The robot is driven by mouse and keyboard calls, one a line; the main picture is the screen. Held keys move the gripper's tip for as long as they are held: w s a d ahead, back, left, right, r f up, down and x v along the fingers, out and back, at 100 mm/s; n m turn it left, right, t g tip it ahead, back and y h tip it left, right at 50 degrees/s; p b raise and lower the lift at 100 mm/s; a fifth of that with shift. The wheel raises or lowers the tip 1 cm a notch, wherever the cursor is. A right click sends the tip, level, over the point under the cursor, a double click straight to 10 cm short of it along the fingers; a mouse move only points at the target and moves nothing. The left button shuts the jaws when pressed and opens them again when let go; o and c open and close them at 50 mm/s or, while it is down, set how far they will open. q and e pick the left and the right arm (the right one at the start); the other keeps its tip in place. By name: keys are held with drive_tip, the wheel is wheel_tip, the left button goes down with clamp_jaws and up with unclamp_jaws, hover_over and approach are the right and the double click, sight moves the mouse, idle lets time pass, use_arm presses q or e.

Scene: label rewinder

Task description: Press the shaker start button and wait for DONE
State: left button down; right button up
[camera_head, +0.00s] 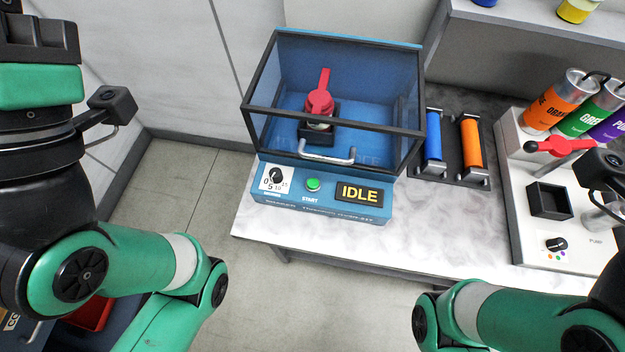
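The shaker (262,185) is a blue machine on the marble-topped bench, with a clear, black-framed cover over its chamber. The cover appears closed, with a silver handle (327,156) along its lower front. Inside stands a clamp with a red handle (320,100) above a black holder. The green start button (313,185) is on the front panel, above the word START. The display (359,194) right of it reads IDLE in yellow. A timer dial (276,176) is at the panel's left. Green links of both my arms show at the lower left and lower right. Neither gripper shows.
A rack with a blue roller (433,135) and an orange roller (472,143) stands right of the shaker. A white dispenser (535,225) with orange, green and purple canisters is at the far right. The bench (420,225) is clear in front of the rack.

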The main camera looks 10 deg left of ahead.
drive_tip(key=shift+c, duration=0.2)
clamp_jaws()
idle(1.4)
